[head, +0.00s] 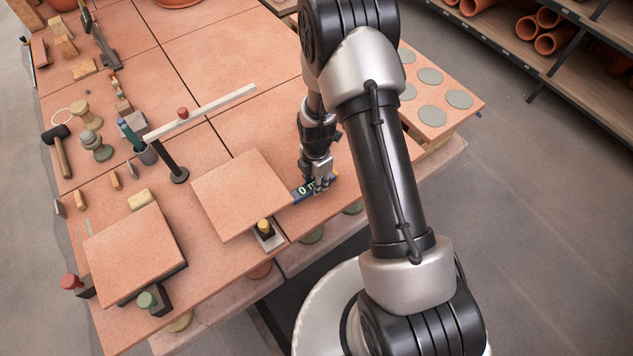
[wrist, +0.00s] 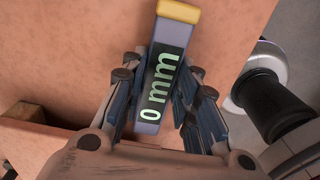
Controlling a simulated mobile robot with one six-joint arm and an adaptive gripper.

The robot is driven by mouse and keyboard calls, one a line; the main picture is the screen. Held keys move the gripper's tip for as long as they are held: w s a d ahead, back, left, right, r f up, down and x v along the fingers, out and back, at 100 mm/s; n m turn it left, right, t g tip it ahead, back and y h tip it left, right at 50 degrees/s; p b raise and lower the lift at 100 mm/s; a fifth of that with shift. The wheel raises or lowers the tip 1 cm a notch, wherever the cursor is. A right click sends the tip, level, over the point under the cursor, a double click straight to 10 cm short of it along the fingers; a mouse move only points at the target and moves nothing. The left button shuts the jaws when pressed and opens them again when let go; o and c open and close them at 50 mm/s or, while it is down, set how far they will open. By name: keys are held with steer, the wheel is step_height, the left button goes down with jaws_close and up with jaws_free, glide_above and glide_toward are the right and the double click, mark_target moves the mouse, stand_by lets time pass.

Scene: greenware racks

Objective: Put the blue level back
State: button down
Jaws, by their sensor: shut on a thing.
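The level is a dark blue bar with a "0 mm" display and a yellow end; it shows in the wrist view (wrist: 165,82) and, partly hidden, in the head view (head: 303,191). My gripper (head: 320,186) is shut on the level, with fingers on both long sides in the wrist view (wrist: 160,85). The level is low over the terracotta tabletop (head: 270,120), just right of a raised square slab (head: 243,193). I cannot tell whether it touches the table. My fingers hide part of it in the head view.
A yellow-topped support (head: 265,232) stands at the slab's front corner. A second slab (head: 133,255) rests on knobbed supports at front left. A post (head: 178,165) with a long pale beam (head: 225,103) stands behind. Small tools crowd the left edge. The back middle of the table is clear.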

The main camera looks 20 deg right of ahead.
steer(key=shift+s, duration=0.1)
steer(key=shift+f, duration=0.15)
steer(key=c, duration=1.2)
jaws_free()
steer(key=shift+c, duration=0.2)
